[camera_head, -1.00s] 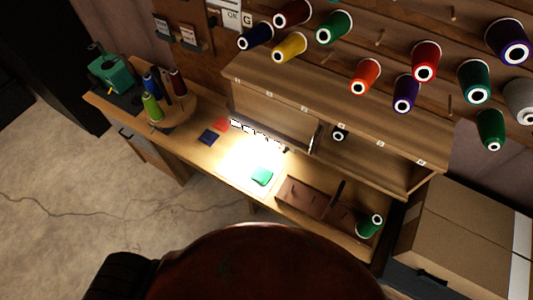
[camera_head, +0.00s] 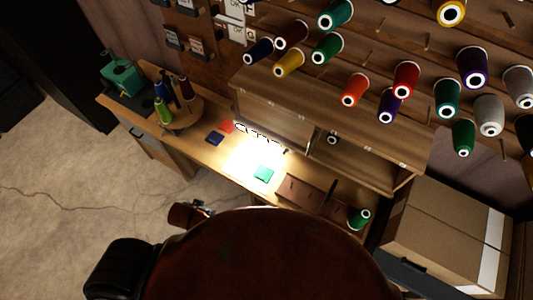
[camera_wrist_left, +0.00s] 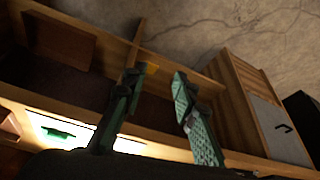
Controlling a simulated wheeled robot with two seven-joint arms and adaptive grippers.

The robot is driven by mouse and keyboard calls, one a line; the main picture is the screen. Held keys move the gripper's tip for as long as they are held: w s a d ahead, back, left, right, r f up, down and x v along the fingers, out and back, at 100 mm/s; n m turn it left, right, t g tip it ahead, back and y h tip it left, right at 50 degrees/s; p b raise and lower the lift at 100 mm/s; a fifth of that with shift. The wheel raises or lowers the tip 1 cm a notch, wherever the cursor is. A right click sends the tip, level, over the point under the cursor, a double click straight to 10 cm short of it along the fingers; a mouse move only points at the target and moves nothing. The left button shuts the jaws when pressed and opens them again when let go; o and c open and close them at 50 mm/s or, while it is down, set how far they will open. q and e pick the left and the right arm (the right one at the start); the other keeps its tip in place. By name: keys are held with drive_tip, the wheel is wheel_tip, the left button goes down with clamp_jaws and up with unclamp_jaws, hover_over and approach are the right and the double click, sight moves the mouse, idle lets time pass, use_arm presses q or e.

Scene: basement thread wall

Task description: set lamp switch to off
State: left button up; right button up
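A row of bright white lamp segments (camera_head: 258,136) runs under the front of the shelf in the head view. The lamp is lit and throws a bright patch on the worktop (camera_head: 212,167). I cannot make out its switch or its position. My left gripper (camera_head: 205,209) is at the front of the desk, below and left of the lit patch, apart from the lamp. In the left wrist view its two greenish fingers (camera_wrist_left: 158,75) are spread and empty, with the desk and floor behind them. My right gripper is not in view.
A green square (camera_head: 264,173) lies in the light, with red and blue squares (camera_head: 215,139) left of it. A brown rack (camera_head: 304,192) and a green spool (camera_head: 359,219) stand to the right. Thread cones (camera_head: 404,79) stick out from the wall. A cardboard box (camera_head: 446,235) stands at right.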

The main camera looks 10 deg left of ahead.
use_arm(q)
drive_tip(key=w+d+r+m+t+h+p, duration=0.1)
drive_tip(key=w+d+r, duration=0.15)
drive_tip(key=r, duration=0.35)
drive_tip(key=m+t+h, duration=0.3)
drive_tip(key=t+h, duration=0.3)
drive_tip(key=t, duration=0.4)
approach(285, 152)
drive_tip(key=w+d+f+n+t+y+p, duration=0.1)
drive_tip(key=w+d+t, duration=0.1)
drive_tip(key=w, duration=0.5)
drive_tip(key=shift+d+f+n+p, duration=0.15)
drive_tip(key=shift+d+n+p, duration=0.15)
drive_tip(key=shift+d, duration=0.35)
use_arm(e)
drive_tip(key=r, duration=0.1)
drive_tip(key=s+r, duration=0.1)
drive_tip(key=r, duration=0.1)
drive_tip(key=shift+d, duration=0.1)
use_arm(q)
drive_tip(key=shift+c, duration=0.7)
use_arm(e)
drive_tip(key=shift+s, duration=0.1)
use_arm(q)
clamp_jaws()
